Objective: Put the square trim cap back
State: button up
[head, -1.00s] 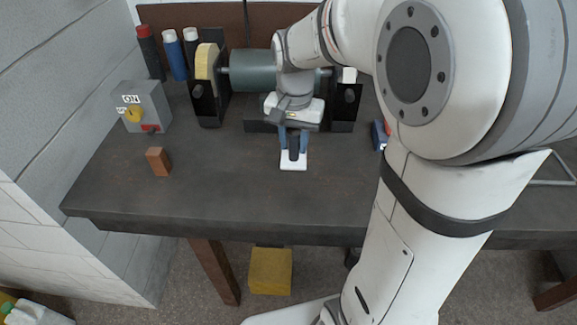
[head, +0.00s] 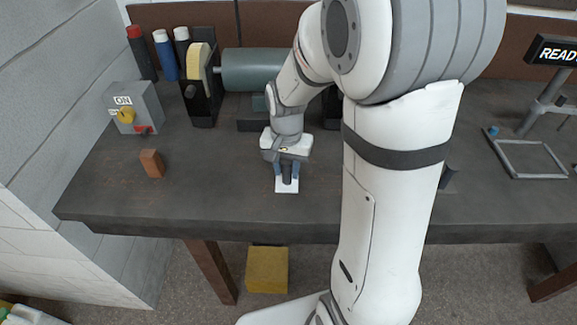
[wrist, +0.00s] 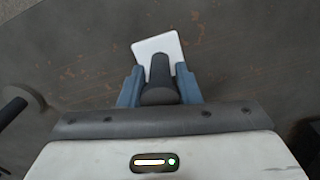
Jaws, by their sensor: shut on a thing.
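The white square trim cap (head: 287,187) is at my gripper's tips, low over the front part of the dark bench. It has a dark grey knob or post on its top. My gripper (head: 287,170) points down and its blue fingers are shut on that dark post. In the wrist view, the fingers (wrist: 159,88) flank the post and the white plate of the cap (wrist: 157,45) sticks out beyond them, turned a little. I cannot tell whether the cap touches the bench top.
A grey frame (head: 530,158) lies at the right of the bench (head: 130,205), near a stand with a "READY" display (head: 556,52). A brown block (head: 152,163), a grey switch box (head: 135,108) and a grinder-like machine (head: 250,69) are at the left and back. Bare bench lies around the gripper.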

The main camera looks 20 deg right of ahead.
jog(key=shift+f, duration=0.1)
jog(key=o, duration=0.6)
jog(key=shift+f, duration=0.1)
jog(key=shift+c, duration=0.2)
jog(key=o, duration=0.5)
jog(key=shift+c, duration=0.2)
notch_tip(320, 180, up, 11)
jog(key=shift+r, duration=0.1)
jog(key=shift+s+r, duration=0.2)
jog(key=shift+r, duration=0.4)
jog(key=s+n+t, duration=0.3)
jog(key=s+n, duration=0.3)
jog(key=s, duration=0.7)
jog(key=shift+s+d+f, duration=0.25)
jog(key=shift+s, duration=0.1)
